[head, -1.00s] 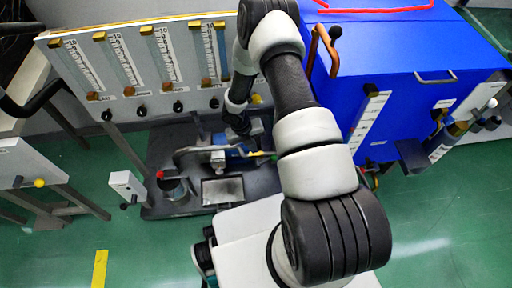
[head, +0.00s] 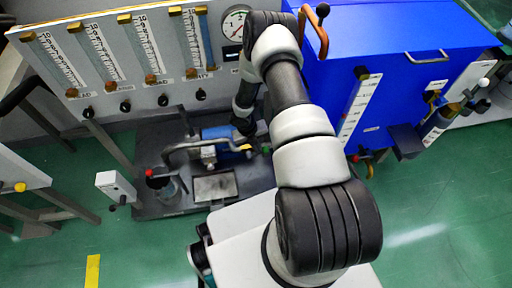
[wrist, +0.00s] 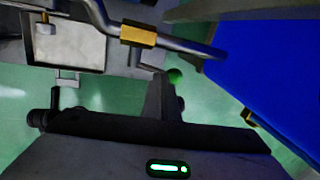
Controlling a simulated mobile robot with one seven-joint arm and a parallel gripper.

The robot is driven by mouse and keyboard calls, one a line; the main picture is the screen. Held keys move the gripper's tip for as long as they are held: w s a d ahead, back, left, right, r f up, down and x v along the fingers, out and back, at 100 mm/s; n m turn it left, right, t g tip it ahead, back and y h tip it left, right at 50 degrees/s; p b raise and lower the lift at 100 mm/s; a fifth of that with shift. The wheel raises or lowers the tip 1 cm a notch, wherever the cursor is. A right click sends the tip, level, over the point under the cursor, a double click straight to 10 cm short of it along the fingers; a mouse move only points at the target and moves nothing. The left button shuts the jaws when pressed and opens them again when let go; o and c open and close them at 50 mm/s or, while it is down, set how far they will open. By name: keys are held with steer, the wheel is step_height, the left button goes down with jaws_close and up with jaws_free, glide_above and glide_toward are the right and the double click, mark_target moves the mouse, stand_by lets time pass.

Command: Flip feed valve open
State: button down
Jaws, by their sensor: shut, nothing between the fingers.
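I cannot tell for sure which part is the feed valve. A metal pipe (wrist: 190,45) with a brass-yellow fitting (wrist: 138,35) crosses the top of the wrist view. In the head view, my arm reaches down between the gauge panel and the blue cabinet. A yellow part (head: 245,147) shows beside the wrist; my fingertips are hidden.
The blue cabinet (head: 410,60) stands close on the right, with a copper-coloured pipe (head: 318,35) on it. The flow-gauge panel (head: 110,50) is behind on the left. A dark base plate (head: 150,205) carries a curved pipe (head: 180,150).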

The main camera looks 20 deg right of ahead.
steer(key=shift+s+d+f, duration=0.1)
steer(key=shift+d+f, duration=0.1)
steer(key=shift+d, duration=0.25)
steer(key=shift+s+d+f, duration=0.2)
steer(key=shift+d+f, duration=0.3)
steer(key=shift+d, duration=0.3)
steer(key=shift+s+d+f, duration=0.2)
steer(key=shift+d+f, duration=1)
steer(key=shift+f, duration=0.15)
steer(key=p+v, duration=0.2)
steer(key=v, duration=0.5)
steer(key=shift+a+r+p, duration=0.1)
steer(key=shift+r+p, duration=0.15)
steer(key=shift+p, duration=0.05)
steer(key=shift+s, duration=0.1)
